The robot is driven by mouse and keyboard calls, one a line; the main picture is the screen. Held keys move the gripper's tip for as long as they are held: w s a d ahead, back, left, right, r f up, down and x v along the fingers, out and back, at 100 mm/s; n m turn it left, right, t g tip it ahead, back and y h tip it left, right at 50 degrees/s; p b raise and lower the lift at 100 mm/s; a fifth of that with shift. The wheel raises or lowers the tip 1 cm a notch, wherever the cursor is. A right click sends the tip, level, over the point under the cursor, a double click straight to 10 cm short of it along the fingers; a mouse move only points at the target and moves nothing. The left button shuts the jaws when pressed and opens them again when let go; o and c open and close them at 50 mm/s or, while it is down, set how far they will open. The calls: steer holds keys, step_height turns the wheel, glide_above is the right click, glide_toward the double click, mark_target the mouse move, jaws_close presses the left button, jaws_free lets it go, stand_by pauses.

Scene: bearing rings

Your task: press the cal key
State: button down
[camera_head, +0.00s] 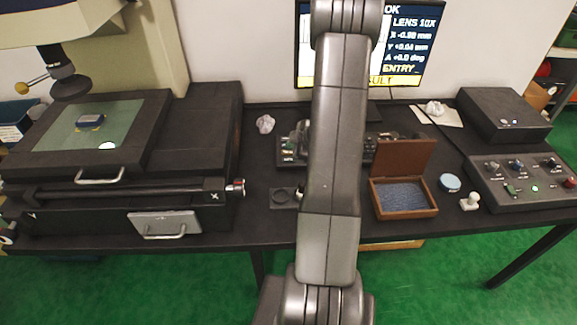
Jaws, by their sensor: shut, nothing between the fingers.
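A dark key panel (289,158) stands on the table below the monitor, and my arm crosses in front of its middle. Small keys show at its left end, and more dark parts show to the right of my arm. The lettering is too small to read, so I cannot tell which is the cal key or whether it is hidden. My gripper cannot be made out; my own arm hides that area. A grey shape at the panel's left end, beside the arm, is too unclear to name. The monitor (421,70) is partly covered by my arm and shows "LENS 10X", axis readings and "ENTRY".
A measuring stage (150,125) fills the left. An open wooden box (405,214) with blue-grey filling stands right of my arm. Near it are a blue round tin (450,183) and a white knobbed piece (469,202). A control box (520,190) with a lit green button is at right.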

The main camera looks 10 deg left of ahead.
mark_target(284, 157)
steer(key=shift+f+b, duration=0.7)
steer(key=shift+f, duration=0.75)
steer(key=shift+f, duration=0.1)
stand_by(0.8)
steer(key=shift+f, duration=0.3)
steer(key=shift+f+b, duration=0.35)
steer(key=shift+b, duration=0.15)
stand_by(0.4)
steer(key=shift+r, duration=0.15)
steer(key=shift+r+p, duration=0.65)
steer(key=shift+p, duration=0.1)
step_height(284, 157, up, 5)
steer(key=p, duration=0.5)
